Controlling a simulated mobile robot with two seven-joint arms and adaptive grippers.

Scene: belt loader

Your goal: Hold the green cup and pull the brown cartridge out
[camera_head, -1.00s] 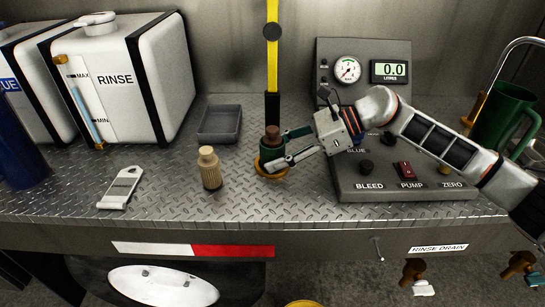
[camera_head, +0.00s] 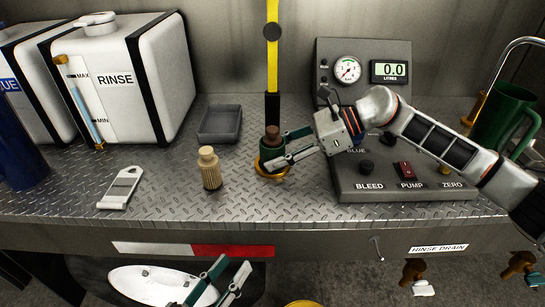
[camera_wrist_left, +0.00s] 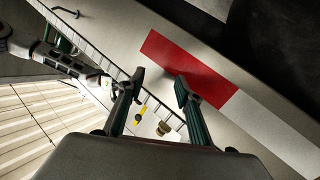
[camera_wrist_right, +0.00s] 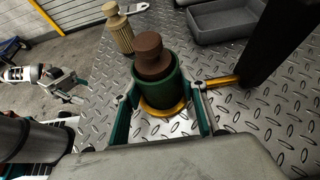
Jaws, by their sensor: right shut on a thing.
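The green cup (camera_head: 267,152) stands upright on a brass base ring on the metal deck. The brown cartridge (camera_head: 272,134) sits in it, its top sticking out above the rim. The right wrist view shows the cup (camera_wrist_right: 158,90) and cartridge (camera_wrist_right: 150,57) closely. My right gripper (camera_head: 278,150) is shut on the green cup, one finger on each side (camera_wrist_right: 163,120). My left gripper (camera_head: 231,277) is low in front of the deck's front edge, open and empty. In the left wrist view its fingers (camera_wrist_left: 158,82) are apart, with the red and white stripe beyond them.
A tan ribbed cartridge (camera_head: 210,168) stands left of the cup. A grey tray (camera_head: 219,124) lies behind it, and a pale grater-like tool (camera_head: 121,188) lies to the left. The control panel (camera_head: 400,180) stands right, under my right arm.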

